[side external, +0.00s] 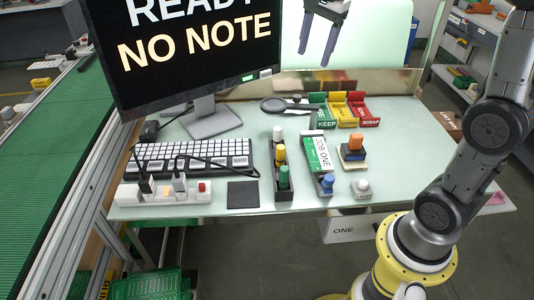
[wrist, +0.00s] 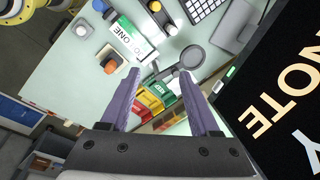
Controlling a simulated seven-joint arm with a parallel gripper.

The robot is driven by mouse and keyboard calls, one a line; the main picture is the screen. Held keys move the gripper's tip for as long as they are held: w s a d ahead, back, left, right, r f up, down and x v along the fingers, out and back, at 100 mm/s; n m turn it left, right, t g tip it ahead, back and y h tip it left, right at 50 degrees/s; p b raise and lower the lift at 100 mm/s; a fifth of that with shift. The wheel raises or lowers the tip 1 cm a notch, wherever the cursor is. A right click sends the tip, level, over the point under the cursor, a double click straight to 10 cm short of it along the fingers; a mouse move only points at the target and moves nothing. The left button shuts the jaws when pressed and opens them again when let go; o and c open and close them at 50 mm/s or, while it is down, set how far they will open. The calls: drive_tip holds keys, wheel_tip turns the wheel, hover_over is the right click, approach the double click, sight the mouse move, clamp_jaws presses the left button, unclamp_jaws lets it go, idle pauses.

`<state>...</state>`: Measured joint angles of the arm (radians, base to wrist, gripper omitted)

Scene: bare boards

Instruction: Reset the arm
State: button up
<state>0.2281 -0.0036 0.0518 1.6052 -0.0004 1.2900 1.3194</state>
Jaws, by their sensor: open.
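My gripper (side external: 318,52) hangs high above the back of the work table (side external: 236,240) in the side view, near the top edge. Its two purple fingers are apart with nothing between them. In the wrist view my gripper (wrist: 165,95) shows open fingers, with the green, yellow and red bins and a magnifier far below. The arm rises from its yellow base at the right. No object touches the fingers.
A monitor (side external: 190,50) reading "READY NO NOTE" stands at the left, behind a keyboard (side external: 192,158) and a power strip (side external: 160,192). Coloured bins (side external: 345,110), a stamp rack (side external: 282,168), a "JOB ONE" card (side external: 314,152) and an orange-handled stamp (side external: 354,145) occupy the table's middle.

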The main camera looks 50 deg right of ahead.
drive_tip(key=s+a+f+n+t, duration=0.1)
drive_tip(key=s+a+f+n, duration=0.3)
drive_tip(key=s+n, duration=0.5)
drive_tip(key=s+a+f+n+t, duration=0.2)
drive_tip(key=s+a+f+n, duration=0.2)
drive_tip(key=s+n, duration=0.4)
drive_tip(key=s, duration=0.2)
drive_tip(key=shift+s+a+f+n, duration=0.2)
drive_tip(key=shift+s+f+n, duration=0.05)
drive_tip(key=shift+s+n, duration=0.15)
